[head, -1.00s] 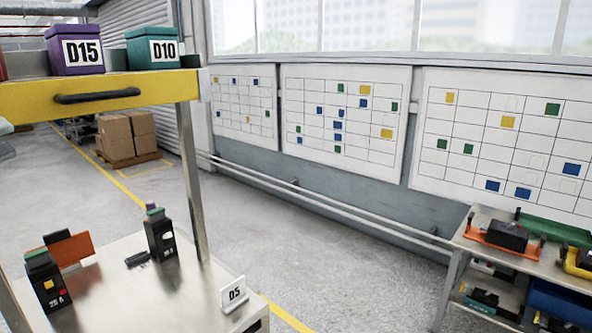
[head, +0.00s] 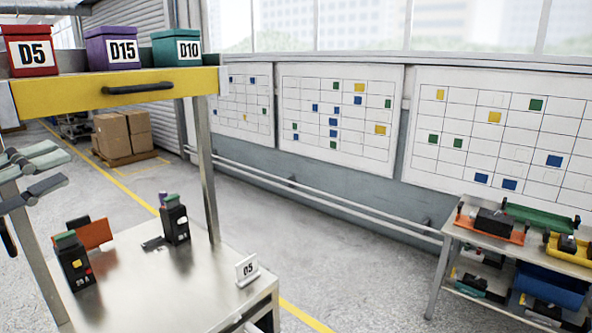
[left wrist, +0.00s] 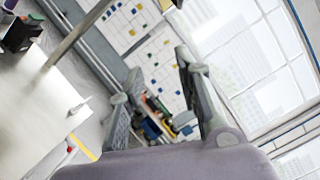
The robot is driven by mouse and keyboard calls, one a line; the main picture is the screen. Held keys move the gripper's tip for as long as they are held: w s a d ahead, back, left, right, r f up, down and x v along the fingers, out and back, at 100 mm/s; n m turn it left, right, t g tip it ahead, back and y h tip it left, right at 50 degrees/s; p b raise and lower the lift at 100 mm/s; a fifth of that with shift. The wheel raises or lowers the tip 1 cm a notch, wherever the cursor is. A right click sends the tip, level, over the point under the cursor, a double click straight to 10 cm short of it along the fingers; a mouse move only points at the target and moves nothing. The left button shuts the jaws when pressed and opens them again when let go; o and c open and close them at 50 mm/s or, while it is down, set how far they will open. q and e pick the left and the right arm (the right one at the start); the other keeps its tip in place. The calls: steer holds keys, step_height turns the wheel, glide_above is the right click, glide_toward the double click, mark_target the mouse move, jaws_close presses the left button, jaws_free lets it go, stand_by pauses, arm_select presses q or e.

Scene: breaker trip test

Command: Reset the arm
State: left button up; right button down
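My left gripper (head: 60,169) shows at the left edge of the head view, below the yellow drawer front. Its two grey fingers are apart with nothing between them. In the left wrist view the two fingers (left wrist: 158,66) also stand wide apart and empty, with the wall charts and a shelf far behind them. The gripper is clear of the steel bench (head: 190,285) and touches nothing that I can see. My right gripper is in neither view.
Red (head: 30,68), purple (head: 113,66) and teal (head: 176,65) bins sit above the yellow drawer (head: 60,95). A loaded cart (head: 437,285) stands at right. The floor between is clear.

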arm_select(q)
steer(key=w+d+f+n+g+y, duration=0.1)
steer(key=d+f+n, duration=0.35)
steer(key=f, duration=0.55)
steer(key=w+d+f+n+g+y, duration=0.1)
steer(key=w+d+f+n+g, duration=0.3)
steer(key=f, duration=0.6)
steer(key=s+d+f+n+t+y, duration=0.1)
steer(key=d+f+n, duration=0.3)
steer(key=f, duration=0.6)
steer(key=s+f+n+g+y, duration=0.5)
steer(key=s+f+n+g, duration=0.65)
steer(key=s+f, duration=1.3)
step_height(320, 180, down, 26)
steer(key=s+n, duration=0.1)
steer(key=s+a+f+g, duration=0.1)
steer(key=s+a+f, duration=0.2)
steer(key=s+f, duration=1.4)
steer(key=shift+s+b, duration=0.15)
steer(key=shift+b, duration=0.3)
